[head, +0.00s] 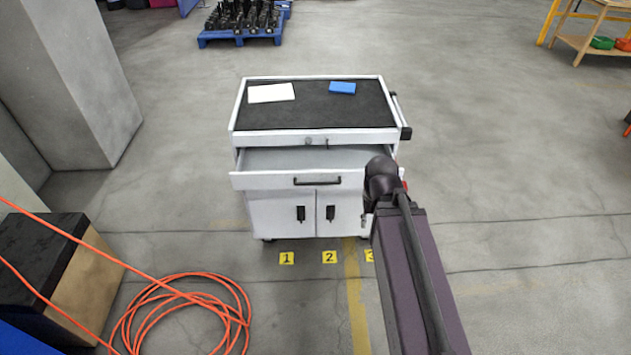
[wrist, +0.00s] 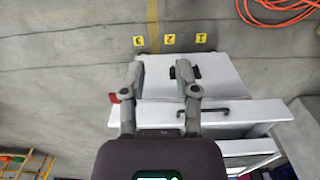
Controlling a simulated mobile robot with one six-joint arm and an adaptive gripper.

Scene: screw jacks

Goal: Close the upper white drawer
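The upper white drawer (head: 262,181) stands pulled out from the white cabinet (head: 285,215), with its light interior showing. Its dark bar handle (head: 317,181) is on the front panel. The wrist view shows the scene turned over, with the drawer front (wrist: 255,111) and handle (wrist: 228,112) right of my gripper. My gripper (wrist: 159,72) is open, with its two fingers apart and nothing visible between them. It is by the drawer's right end as the head view sees it, where my arm hides that end. Contact with the drawer cannot be told.
The cabinet top (head: 315,108) holds a white sheet (head: 271,92) and a blue block (head: 342,87). Two lower doors with dark handles look shut. An orange cable (head: 185,310) lies coiled on the floor at left, near a dark-topped box (head: 40,255). Floor right of the cabinet is clear.

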